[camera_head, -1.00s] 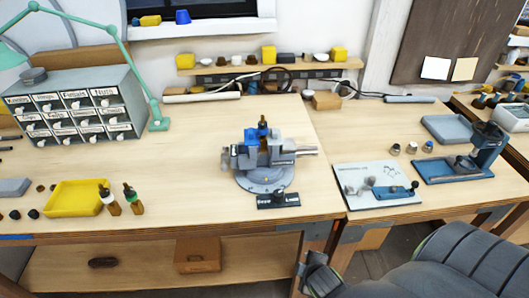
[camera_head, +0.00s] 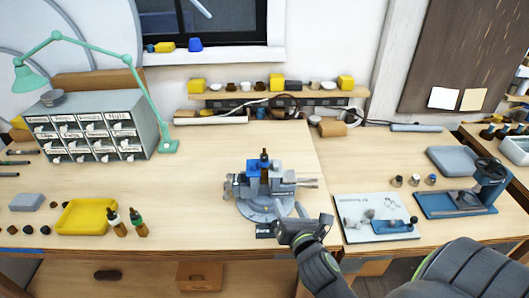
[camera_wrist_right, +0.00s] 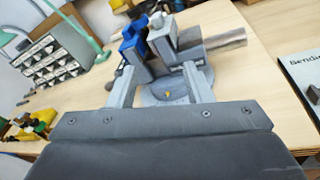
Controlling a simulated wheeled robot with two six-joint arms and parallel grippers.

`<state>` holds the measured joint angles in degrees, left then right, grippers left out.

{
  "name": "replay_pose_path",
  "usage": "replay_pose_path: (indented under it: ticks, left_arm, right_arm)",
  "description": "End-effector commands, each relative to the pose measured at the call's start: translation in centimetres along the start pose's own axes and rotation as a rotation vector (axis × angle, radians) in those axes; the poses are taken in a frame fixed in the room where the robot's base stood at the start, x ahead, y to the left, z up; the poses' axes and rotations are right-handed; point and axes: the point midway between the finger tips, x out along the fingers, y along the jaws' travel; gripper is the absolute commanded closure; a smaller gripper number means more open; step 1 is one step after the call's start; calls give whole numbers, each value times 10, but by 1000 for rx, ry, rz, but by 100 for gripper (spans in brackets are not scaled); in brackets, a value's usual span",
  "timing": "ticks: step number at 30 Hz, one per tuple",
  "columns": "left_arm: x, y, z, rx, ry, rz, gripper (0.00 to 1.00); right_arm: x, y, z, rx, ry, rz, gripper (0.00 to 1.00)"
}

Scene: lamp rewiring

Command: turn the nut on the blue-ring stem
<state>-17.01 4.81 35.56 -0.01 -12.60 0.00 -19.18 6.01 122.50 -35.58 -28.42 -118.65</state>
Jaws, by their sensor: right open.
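A grey vise (camera_head: 264,205) with blue parts stands on the bench's front middle. A small upright stem (camera_head: 264,159) with a dark top and orange-brown body stands between its jaws. Its ring and nut are too small to make out. The vise shows close up in the right wrist view (camera_wrist_right: 190,45), past my fingers. My right gripper (camera_head: 277,229) is in front of the vise, low at the bench edge, over the dark label plate. In the wrist view its two fingers (camera_wrist_right: 158,68) are spread, with nothing between them but the vise's round base beyond. My left gripper is out of view.
A white board with a blue fixture (camera_head: 397,226) lies to the right of my gripper. A blue press (camera_head: 470,190) stands farther right.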

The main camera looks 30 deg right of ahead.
Motion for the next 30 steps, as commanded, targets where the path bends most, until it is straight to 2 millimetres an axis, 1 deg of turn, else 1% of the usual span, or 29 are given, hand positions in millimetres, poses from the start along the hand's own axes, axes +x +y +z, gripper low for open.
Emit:
replay_pose_path:
  ticks: [1,3,6,11,14,17,30]
  left_arm:
    - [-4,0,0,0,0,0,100]
    - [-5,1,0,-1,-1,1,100]
    - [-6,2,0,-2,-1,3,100]
    - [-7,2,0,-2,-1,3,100]
    - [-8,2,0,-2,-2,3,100]
    - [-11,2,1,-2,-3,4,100]
    - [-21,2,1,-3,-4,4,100]
  right_arm:
    - [1,8,11,-87,-31,23,54]
    - [2,16,20,-198,-69,48,54]
    - [2,24,29,-303,-107,68,54]
    - [6,28,34,-359,-126,78,54]
    - [16,30,35,-360,-127,80,54]
    - [33,31,38,-360,-127,78,54]
    - [123,39,48,-357,-125,76,54]
